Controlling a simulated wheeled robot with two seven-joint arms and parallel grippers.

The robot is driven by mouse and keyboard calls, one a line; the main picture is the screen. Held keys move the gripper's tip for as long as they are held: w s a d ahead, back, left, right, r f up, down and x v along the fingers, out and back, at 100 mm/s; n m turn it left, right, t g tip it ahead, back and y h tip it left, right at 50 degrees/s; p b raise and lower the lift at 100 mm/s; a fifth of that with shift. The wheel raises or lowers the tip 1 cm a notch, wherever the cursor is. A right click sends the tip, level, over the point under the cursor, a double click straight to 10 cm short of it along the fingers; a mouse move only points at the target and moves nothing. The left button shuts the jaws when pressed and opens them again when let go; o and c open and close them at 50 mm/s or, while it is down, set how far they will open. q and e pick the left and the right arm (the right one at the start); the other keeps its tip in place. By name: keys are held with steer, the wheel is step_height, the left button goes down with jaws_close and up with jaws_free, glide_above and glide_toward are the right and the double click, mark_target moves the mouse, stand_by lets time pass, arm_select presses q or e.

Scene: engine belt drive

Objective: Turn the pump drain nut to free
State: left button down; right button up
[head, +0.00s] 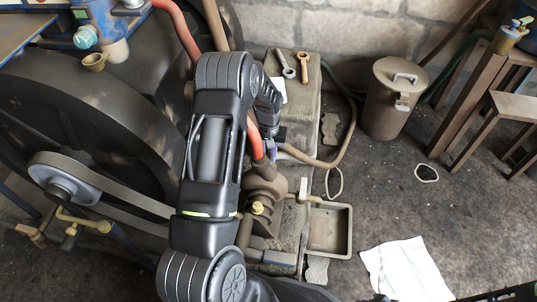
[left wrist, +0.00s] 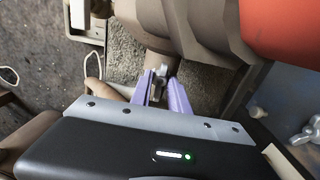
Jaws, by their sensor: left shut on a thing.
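The brown pump (head: 264,192) stands on the stone block in the middle of the head view, partly behind my left arm. In the left wrist view the pump body (left wrist: 190,22) fills the top. My left gripper (left wrist: 162,82) has its two lilac fingers around a small grey metal piece, which looks like the drain nut (left wrist: 161,72), below the pump. The fingers are close on it, and their tips partly hide it. In the head view, only a bit of lilac on my left gripper (head: 271,156) shows beside the pump. My right gripper cannot be made out.
A shallow tray (head: 348,232) lies at the block's right edge. A lidded can (head: 388,122) and a hose stand beyond. A white cloth (head: 407,272) lies on the floor. A large flywheel (head: 90,120) is at left.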

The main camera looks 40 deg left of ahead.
arm_select(q)
steer(key=shift+n, duration=0.3)
steer(key=n, duration=0.4)
steer(key=shift+p, duration=0.4)
steer(key=shift+n+p, duration=0.4)
steer(key=shift+n, duration=1.8)
steer(key=c, duration=1.3)
jaws_free()
steer(key=shift+o, duration=0.2)
